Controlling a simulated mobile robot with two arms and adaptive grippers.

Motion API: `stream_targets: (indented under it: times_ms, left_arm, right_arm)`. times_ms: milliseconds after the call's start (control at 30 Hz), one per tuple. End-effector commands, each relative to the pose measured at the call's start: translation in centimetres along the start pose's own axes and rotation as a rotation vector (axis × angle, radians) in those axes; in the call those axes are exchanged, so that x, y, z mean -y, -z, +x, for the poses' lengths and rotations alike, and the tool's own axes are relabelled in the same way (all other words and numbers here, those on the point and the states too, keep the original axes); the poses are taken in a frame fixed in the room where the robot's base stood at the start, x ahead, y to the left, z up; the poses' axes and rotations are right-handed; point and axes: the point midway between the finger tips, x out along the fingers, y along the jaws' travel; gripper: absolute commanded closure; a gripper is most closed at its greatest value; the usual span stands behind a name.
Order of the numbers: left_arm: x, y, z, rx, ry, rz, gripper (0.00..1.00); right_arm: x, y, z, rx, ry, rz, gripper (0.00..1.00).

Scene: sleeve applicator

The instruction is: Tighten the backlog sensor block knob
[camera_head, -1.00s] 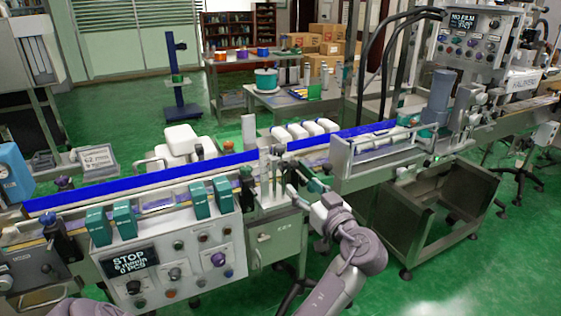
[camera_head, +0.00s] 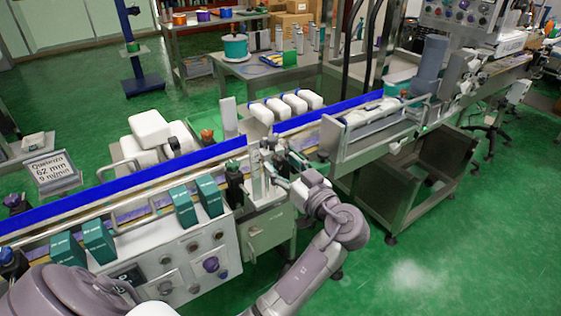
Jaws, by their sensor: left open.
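An orange knob (camera_head: 207,135) shows behind the blue rail. At the far left are a purple-topped block (camera_head: 16,203) and a blue-topped block (camera_head: 8,257). I cannot tell which is the backlog sensor block. My right gripper is out of view.
The conveyor's blue rail (camera_head: 130,187) runs diagonally across. A control panel with knobs (camera_head: 192,262) and several green boxes (camera_head: 209,196) are at front left. White containers (camera_head: 151,129) stand behind the rail. A metal frame (camera_head: 392,200) stands right; green floor is clear at lower right.

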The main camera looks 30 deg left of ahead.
Motion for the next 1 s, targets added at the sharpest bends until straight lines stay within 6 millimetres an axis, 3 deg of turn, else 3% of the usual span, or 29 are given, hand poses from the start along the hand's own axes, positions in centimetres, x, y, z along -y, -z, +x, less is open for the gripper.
stream_targets:
  times_ms: [133,400,500,767,1000]
  left_arm:
    - [0.00,-0.01,0.00,0.000,0.000,0.000,0.43]
    - [-0.01,0.00,0.02,0.000,0.000,0.000,0.88]
    - [-0.01,0.01,0.02,0.000,0.000,0.000,1.00]
    - [0.01,0.05,0.02,0.000,0.000,0.032,1.00]
    - [0.04,0.14,0.03,-0.001,0.001,0.162,1.00]
  right_arm:
    - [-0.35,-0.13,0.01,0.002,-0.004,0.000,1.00]
    - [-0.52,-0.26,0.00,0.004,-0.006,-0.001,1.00]
    - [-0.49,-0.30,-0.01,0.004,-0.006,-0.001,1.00]
    - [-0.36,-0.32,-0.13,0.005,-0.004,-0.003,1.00]
    - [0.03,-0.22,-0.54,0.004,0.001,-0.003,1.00]
